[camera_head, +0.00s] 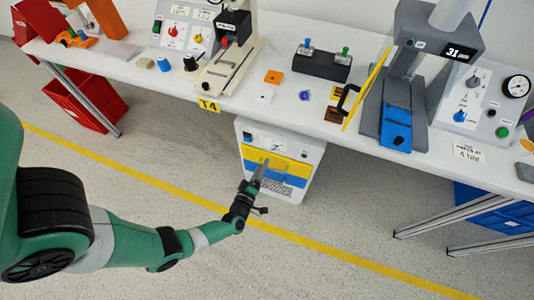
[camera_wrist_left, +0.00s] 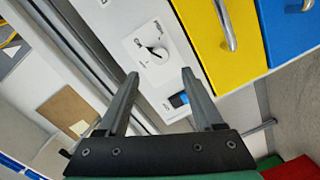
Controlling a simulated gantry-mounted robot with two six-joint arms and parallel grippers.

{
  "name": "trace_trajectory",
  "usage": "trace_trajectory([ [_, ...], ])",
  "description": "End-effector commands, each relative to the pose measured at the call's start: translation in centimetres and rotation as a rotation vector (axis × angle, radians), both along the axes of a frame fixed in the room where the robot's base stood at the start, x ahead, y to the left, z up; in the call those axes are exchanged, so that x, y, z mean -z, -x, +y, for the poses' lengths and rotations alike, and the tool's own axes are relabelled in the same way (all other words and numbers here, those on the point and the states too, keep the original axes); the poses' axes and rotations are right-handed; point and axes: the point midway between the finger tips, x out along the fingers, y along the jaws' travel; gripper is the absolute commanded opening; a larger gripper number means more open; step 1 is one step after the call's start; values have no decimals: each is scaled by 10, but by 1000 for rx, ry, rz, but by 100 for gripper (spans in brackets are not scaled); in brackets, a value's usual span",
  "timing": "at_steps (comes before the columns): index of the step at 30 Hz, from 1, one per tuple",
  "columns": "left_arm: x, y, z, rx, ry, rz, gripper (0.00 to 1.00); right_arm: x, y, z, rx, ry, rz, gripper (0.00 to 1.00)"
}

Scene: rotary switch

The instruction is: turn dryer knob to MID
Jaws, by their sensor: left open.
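The dryer (camera_head: 312,153) is a white cabinet under the table's front edge, with a yellow drawer and a blue drawer. Its knob (camera_wrist_left: 158,51) is small and dark on a white dial plate in the left wrist view, with print around it too small to read surely. The dial plate also shows small in the head view (camera_head: 275,146). My left gripper (camera_wrist_left: 160,78) is open and empty, its two fingers apart and pointing toward the dial. In the head view my left gripper (camera_head: 261,172) is in front of the dryer's drawers. My right gripper is not in view.
The yellow drawer (camera_wrist_left: 207,40) and blue drawer (camera_wrist_left: 288,28) have protruding metal handles close to my left gripper. A blue-lit switch (camera_wrist_left: 179,99) sits beside the dial. The white table (camera_head: 330,128) overhangs above. Open floor lies in front.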

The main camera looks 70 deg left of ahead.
Motion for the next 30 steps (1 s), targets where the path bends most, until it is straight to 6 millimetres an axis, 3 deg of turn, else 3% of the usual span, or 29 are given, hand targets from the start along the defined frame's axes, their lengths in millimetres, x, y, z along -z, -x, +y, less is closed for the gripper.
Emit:
trace_trajectory([
  [4,-5,20,-22,5,0,1,68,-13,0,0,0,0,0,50],
  [11,-3,31,-30,-1,0,-1,68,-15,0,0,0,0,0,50],
  [26,-4,30,-30,0,-1,-2,68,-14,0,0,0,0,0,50],
  [28,-8,22,-32,14,-2,-10,68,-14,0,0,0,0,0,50],
  [30,-20,2,-37,50,-7,-31,68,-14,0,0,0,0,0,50],
])
